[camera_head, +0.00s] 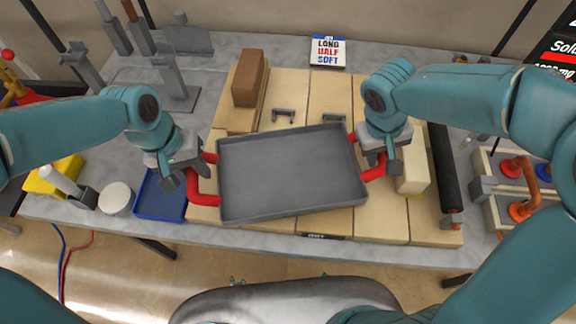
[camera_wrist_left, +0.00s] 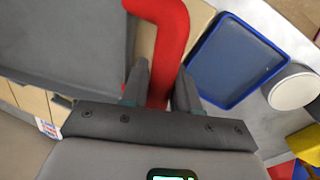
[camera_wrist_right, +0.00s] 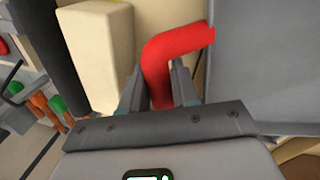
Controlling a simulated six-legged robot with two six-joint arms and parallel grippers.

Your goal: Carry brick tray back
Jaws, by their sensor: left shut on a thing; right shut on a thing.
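The grey brick tray (camera_head: 290,175) with red side handles is in the middle of the head view, over the tan blocks, slightly tilted in the picture. It looks empty. My left gripper (camera_head: 192,186) is shut on its left red handle (camera_head: 203,199), which also shows in the left wrist view (camera_wrist_left: 166,40). My right gripper (camera_head: 386,166) is shut on its right red handle (camera_head: 372,174), which also shows in the right wrist view (camera_wrist_right: 172,52). I cannot tell whether the tray's underside touches the blocks.
A brown brick (camera_head: 249,78) stands on the blocks behind the tray. A blue tray (camera_head: 161,196) and a white round lid (camera_head: 116,198) lie left of my left gripper. A cream block (camera_head: 414,171) and a black bar (camera_head: 445,171) lie right of my right gripper. The grey table's front edge is close.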

